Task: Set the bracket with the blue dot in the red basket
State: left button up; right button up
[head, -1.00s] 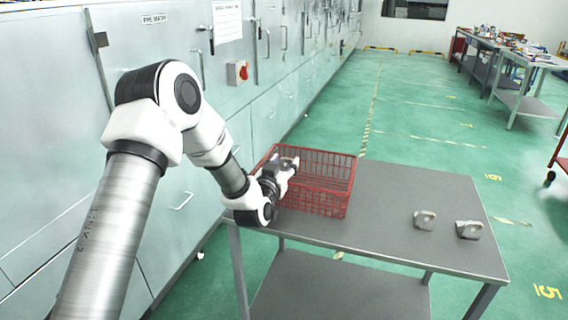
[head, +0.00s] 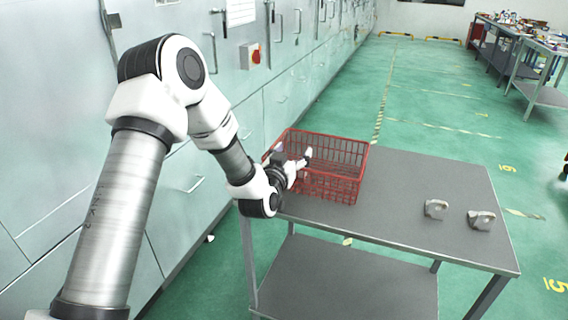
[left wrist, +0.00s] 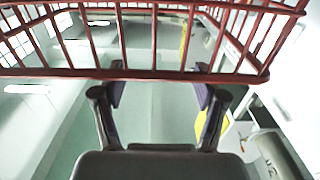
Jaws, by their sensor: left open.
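Two grey metal brackets lie on the right part of the grey table (head: 400,190): a left bracket (head: 435,209) and a right bracket (head: 482,220). I cannot make out a blue dot on either one. The red wire basket (head: 345,190) stands at the table's left end, and I see no bracket in it. My left gripper (head: 299,161) is open and empty at the basket's left side, overlapping it in the head view. In the left wrist view the open fingers (left wrist: 160,88) show below the red bars of the basket (left wrist: 150,74). My right gripper is not in view.
A row of pale green cabinets (head: 60,130) runs along the left, close to my left arm. The table between basket and brackets is bare. A lower shelf (head: 340,285) is under it. Other cluttered tables (head: 540,60) stand far back right.

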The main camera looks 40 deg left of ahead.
pick_arm(q)
jog(key=v, duration=0.9)
jog(key=shift+s+b, duration=0.2)
jog(key=shift+b, duration=0.15)
